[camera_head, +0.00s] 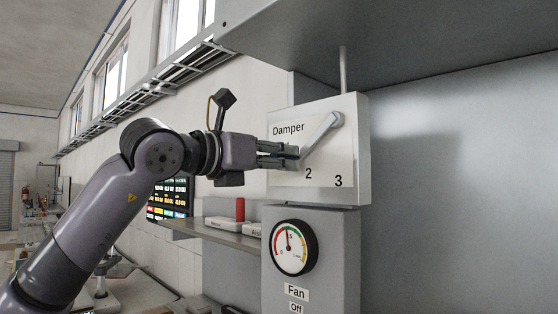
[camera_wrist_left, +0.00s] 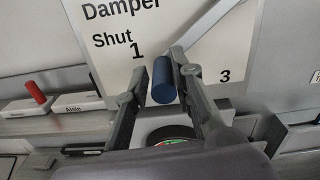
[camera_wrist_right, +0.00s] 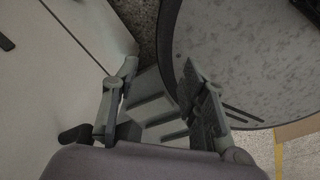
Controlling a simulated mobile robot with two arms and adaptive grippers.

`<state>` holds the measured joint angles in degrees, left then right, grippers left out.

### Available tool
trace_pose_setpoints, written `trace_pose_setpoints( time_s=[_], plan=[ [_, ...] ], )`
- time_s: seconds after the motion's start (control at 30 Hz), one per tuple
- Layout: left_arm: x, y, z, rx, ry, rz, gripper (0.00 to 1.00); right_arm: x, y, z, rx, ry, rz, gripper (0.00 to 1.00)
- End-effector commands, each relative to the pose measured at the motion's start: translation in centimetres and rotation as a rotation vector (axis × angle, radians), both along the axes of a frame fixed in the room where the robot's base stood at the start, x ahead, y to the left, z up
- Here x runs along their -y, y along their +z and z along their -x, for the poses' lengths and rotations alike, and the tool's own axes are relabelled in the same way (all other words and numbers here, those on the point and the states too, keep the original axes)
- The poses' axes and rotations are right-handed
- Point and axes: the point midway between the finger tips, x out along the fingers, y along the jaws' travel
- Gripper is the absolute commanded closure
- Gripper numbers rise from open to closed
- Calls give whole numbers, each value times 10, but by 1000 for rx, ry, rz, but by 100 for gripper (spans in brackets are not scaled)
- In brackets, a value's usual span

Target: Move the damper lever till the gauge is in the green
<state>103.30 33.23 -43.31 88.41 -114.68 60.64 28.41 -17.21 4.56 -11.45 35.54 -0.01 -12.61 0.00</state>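The damper box (camera_head: 352,165) carries a white plate marked Damper, with 2 and 3 visible. Its grey lever (camera_head: 320,134) runs from a pivot at upper right down to the left. The lever's blue handle (camera_wrist_left: 164,80) lies between the fingers of my left gripper (camera_head: 288,153). In the left wrist view the fingers stand apart, the right one close to the handle, with a small gap at the left. The round gauge (camera_head: 293,248) below has its needle nearly upright, leaning slightly left; its colour zone is unclear. My right gripper (camera_wrist_right: 160,75) is open and empty.
A grey shelf (camera_head: 215,232) left of the box holds a small block with a red handle (camera_head: 240,209). Fan and Off labels sit below the gauge. A grey hood overhangs the box. A round speckled surface (camera_wrist_right: 245,60) lies near my right gripper.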

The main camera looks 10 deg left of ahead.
Motion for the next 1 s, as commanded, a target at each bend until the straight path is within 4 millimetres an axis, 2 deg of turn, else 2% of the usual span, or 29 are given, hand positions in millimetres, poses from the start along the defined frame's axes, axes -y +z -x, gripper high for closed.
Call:
trace_pose_setpoints(
  time_s=[0.13, 0.57, 0.67, 1.0],
  plan=[
    [2, 1, 1, 3, -5, 0, 62, 0, 0, 0, 0, 0, 0, 60],
    [-1, 1, 4, 4, -4, 0, 62, 1, 0, 0, 0, 1, 2, 60],
    [-8, 1, 13, 5, -3, 1, 62, 1, 0, 0, 0, 1, 1, 60],
    [-45, 1, 73, 6, -3, -1, 62, 0, 0, 0, 0, 0, 0, 60]
  ],
)
